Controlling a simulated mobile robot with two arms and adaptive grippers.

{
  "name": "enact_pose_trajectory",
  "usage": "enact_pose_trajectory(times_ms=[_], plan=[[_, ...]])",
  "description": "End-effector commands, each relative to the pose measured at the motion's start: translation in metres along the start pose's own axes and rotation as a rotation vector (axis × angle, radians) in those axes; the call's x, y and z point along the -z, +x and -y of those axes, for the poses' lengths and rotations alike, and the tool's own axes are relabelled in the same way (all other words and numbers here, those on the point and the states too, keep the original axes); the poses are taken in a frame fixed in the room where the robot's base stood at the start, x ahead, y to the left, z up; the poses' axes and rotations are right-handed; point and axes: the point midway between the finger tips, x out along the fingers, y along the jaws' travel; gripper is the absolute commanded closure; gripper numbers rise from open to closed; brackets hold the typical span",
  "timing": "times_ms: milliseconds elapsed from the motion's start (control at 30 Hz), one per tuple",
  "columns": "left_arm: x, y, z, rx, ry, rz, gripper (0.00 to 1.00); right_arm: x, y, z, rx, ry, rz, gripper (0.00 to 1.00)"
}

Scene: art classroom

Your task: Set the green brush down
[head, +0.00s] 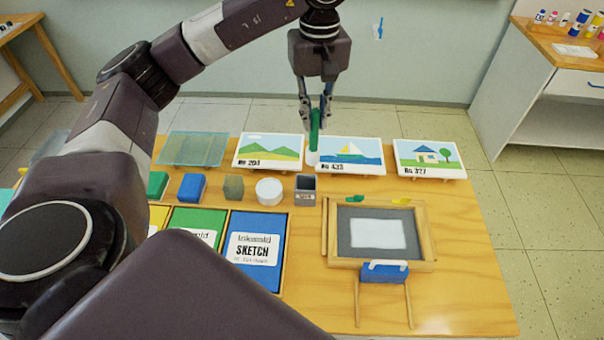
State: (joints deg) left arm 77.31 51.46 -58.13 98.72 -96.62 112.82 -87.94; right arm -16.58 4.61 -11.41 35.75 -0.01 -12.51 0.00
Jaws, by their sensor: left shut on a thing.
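My left gripper (316,100) points down over the far part of the wooden table, shut on the green brush (315,126). The brush hangs roughly upright, with a pale part at its lower end. That end shows between the green-hill picture card (268,150) and the sailboat card (348,156). I cannot tell whether it touches the table. A small dark square cup (305,191) with a label stands nearer, just below the brush in the picture. My right gripper is not in view.
A white round tub (269,191) and several small blocks stand left of the cup. A framed grey tray (372,233) lies at right, a blue sketch folder (258,246) at centre. A house card (429,158) stands far right.

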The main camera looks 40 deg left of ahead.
Motion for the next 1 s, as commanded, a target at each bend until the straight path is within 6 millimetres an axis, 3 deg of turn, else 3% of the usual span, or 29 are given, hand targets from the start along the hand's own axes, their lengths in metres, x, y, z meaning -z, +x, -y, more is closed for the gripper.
enact_pose_trajectory(times_ms=[100,267,667,1000], plan=[[0.025,-0.011,0.004,-0.002,-0.146,0.016,1.0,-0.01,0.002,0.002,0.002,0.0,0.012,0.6],[0.036,-0.009,0.007,-0.001,-0.223,0.029,1.0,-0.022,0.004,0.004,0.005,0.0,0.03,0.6],[0.032,0.071,0.007,0.001,-0.224,0.033,1.0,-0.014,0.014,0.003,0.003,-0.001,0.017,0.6],[0.032,0.138,0.008,0.001,-0.225,0.029,1.0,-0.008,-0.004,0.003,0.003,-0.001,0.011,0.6]])
